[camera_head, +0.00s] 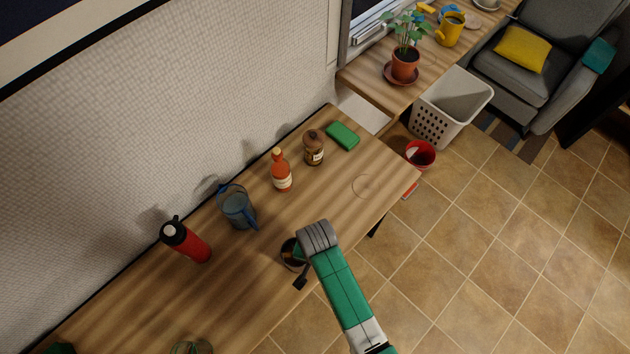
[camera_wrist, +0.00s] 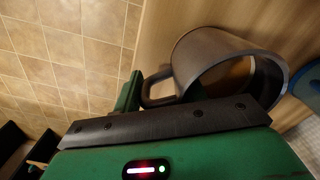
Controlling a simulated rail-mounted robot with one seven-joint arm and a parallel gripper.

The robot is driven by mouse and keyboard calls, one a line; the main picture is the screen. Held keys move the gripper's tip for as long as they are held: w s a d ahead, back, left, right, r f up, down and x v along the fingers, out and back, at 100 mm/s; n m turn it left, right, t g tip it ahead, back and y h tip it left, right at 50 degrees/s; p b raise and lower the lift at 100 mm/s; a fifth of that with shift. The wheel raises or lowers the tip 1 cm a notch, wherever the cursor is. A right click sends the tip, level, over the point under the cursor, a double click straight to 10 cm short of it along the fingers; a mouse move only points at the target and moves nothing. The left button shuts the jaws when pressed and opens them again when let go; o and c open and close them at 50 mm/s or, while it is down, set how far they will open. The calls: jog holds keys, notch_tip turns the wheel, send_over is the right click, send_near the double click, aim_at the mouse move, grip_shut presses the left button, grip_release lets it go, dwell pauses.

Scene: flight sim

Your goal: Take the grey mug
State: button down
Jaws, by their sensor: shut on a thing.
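The grey mug (camera_wrist: 215,52) is large in the wrist view, with its open mouth toward the right and its handle toward the left. In the head view the mug (camera_head: 291,254) is partly covered by my arm at the table's front edge. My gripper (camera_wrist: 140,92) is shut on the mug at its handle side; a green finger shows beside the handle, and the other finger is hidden. In the head view my gripper (camera_head: 300,272) is beside the mug. I cannot tell whether the mug touches the table.
The table's right end is clear. Tiled floor lies beyond the front edge.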

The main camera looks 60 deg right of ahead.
notch_tip(320, 180, up, 2)
jog(key=shift+w+r, duration=0.1)
jog(key=shift+r, duration=0.15)
jog(key=shift+s+a+r, duration=0.1)
jog(key=shift+s+r, duration=0.05)
jog(key=shift+s, duration=0.1)
jog(key=s+a+r, duration=0.1)
jog(key=s+a, duration=0.7)
jog(key=s, duration=0.5)
jog(key=shift+r, duration=0.15)
jog(key=shift+s, duration=0.1)
